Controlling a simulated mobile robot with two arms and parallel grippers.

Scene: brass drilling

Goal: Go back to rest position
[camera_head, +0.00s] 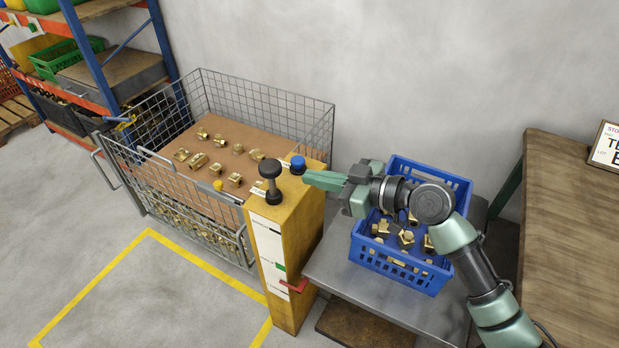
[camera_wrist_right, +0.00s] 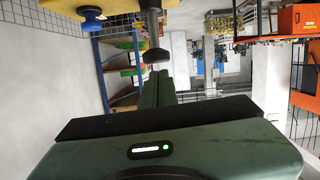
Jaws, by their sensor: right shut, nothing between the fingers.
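My right gripper (camera_head: 308,178) is shut and empty. Its green fingers point left in the head view, beside the blue button (camera_head: 298,164) on top of the yellow post (camera_head: 296,240); I cannot tell whether they touch it. A black knob (camera_head: 270,180) stands on the same post, left of the fingertips. In the right wrist view the shut fingers (camera_wrist_right: 157,90) lie below the dark knob (camera_wrist_right: 155,35), and the blue button (camera_wrist_right: 92,20) is at the upper left. My left gripper is in neither view.
A wire crate (camera_head: 265,100) with brass parts on a brown sheet stands left of the post. A blue crate (camera_head: 455,185) of brass parts sits on a grey table (camera_head: 345,265) under my right arm. A brown-topped bench (camera_head: 570,230) is at right, a shelf rack (camera_head: 90,55) at upper left.

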